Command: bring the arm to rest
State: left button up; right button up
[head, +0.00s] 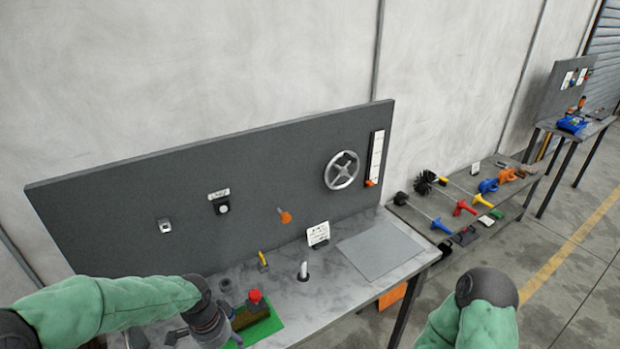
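My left arm, in a green sleeve, reaches in from the left of the head view over the front of the bench. Its dark wrist and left gripper (180,335) are low at the bottom edge, beside a green mat (262,332). The fingers are partly cut off and dark, so I cannot tell whether they are open or shut. My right arm shows at the bottom right as a green sleeve with a dark rounded joint, clear of the bench. Its gripper is outside the view.
The marbled bench (330,285) has a grey backboard (260,185) with a handwheel (342,170). A red-topped item (255,297) stands on the green mat. A grey plate (380,250) lies at the bench's right. A low tool table (450,212) stands beyond; floor at right is open.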

pick_arm(q)
jog(key=s+d+f+n+h+b, duration=0.1)
jog(key=s+d+f+n, duration=0.2)
jog(key=f, duration=0.6)
jog(key=s+d+f+n+h+b, duration=0.1)
jog(key=s+d+f+n, duration=0.3)
jog(key=f, duration=0.6)
jog(key=s+d+f+n+b, duration=0.2)
jog(key=s+d+f+n, duration=0.2)
jog(key=f, duration=0.5)
jog(key=shift+s+f+n+h, duration=0.2)
jog(key=shift+f+n+h, duration=0.2)
jog(key=shift+n, duration=0.2)
